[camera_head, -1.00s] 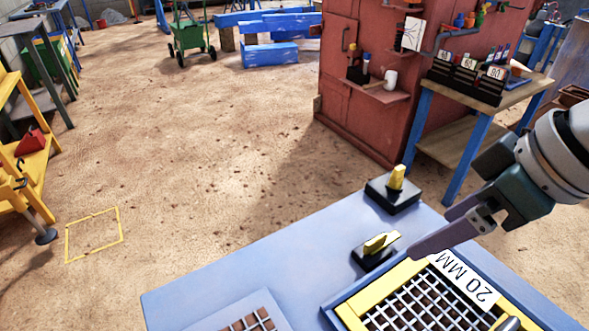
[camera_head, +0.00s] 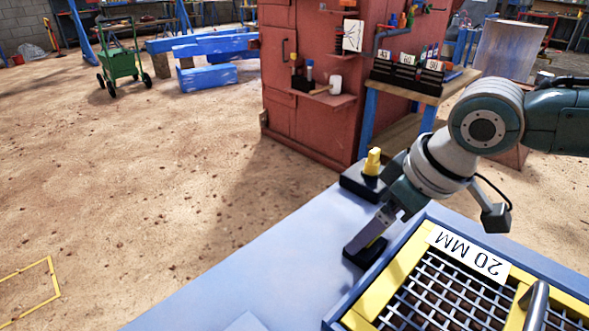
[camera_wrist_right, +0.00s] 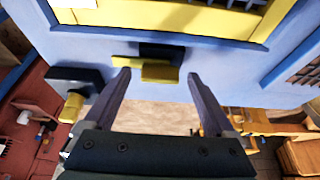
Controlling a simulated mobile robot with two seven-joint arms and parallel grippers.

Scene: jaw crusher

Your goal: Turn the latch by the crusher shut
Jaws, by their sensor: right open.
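Two latches with yellow handles on black bases sit on the blue-grey top. The nearer latch (camera_head: 374,243) is beside the yellow-framed screen and mostly hidden by my right gripper (camera_head: 364,236) in the head view. In the right wrist view, this latch (camera_wrist_right: 160,72) has its yellow bar lying crosswise, between the fingertips of my open right gripper (camera_wrist_right: 159,76). My left gripper is not in view.
The screen marked 20 MM (camera_head: 470,252) lies right of the nearer latch. A red cabinet (camera_head: 310,110) and a wooden bench with blue legs (camera_head: 420,92) stand behind. The sandy floor at left is mostly clear.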

